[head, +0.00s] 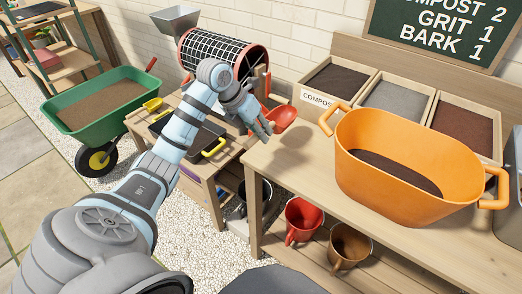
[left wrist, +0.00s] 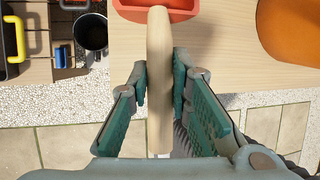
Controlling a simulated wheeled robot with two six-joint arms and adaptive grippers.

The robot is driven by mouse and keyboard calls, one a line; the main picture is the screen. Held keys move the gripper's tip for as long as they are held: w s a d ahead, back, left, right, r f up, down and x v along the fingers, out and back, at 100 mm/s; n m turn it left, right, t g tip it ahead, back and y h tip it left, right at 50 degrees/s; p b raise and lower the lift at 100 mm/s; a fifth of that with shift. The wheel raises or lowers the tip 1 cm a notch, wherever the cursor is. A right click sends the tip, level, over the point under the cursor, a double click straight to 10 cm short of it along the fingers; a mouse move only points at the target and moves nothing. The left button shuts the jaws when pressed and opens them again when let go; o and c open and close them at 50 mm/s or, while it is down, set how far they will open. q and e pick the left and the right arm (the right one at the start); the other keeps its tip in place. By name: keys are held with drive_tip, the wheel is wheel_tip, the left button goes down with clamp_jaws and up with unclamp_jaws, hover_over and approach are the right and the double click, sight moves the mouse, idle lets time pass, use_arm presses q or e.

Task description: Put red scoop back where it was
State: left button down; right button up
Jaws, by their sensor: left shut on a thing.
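The red scoop (head: 284,118) is near the back left corner of the wooden bench, close to the compost bin. My left gripper (head: 262,131) is shut on its handle. In the left wrist view, the pale wooden handle (left wrist: 159,50) runs up between the two fingers of the gripper (left wrist: 159,78), and the red bowl (left wrist: 155,14) is cut off at the top edge. The wooden bench lies beneath it in that view. I cannot tell whether the scoop touches the bench. My right gripper is out of view.
An orange tub (head: 410,180) with dark soil stands on the bench (head: 285,165). Bins of compost (head: 335,80), grit and bark stand behind. A side table to the left holds a black tray (head: 205,140) and a yellow scoop (head: 152,104). A green wheelbarrow (head: 100,120) stands further left.

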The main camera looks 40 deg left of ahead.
use_arm(q)
wheel_tip(320, 180, down, 5)
drive_tip(key=shift+d+f+b, duration=0.1)
drive_tip(key=shift+b, duration=0.35)
drive_tip(key=c, duration=1.5)
unclamp_jaws()
drive_tip(key=shift+f, duration=0.1)
drive_tip(key=shift+o, duration=0.2)
drive_tip(key=shift+s+r, duration=0.1)
drive_tip(key=shift+r, duration=0.3)
drive_tip(key=p+v, duration=0.2)
drive_tip(key=v, duration=0.9)
drive_tip(key=shift+s+r, duration=0.2)
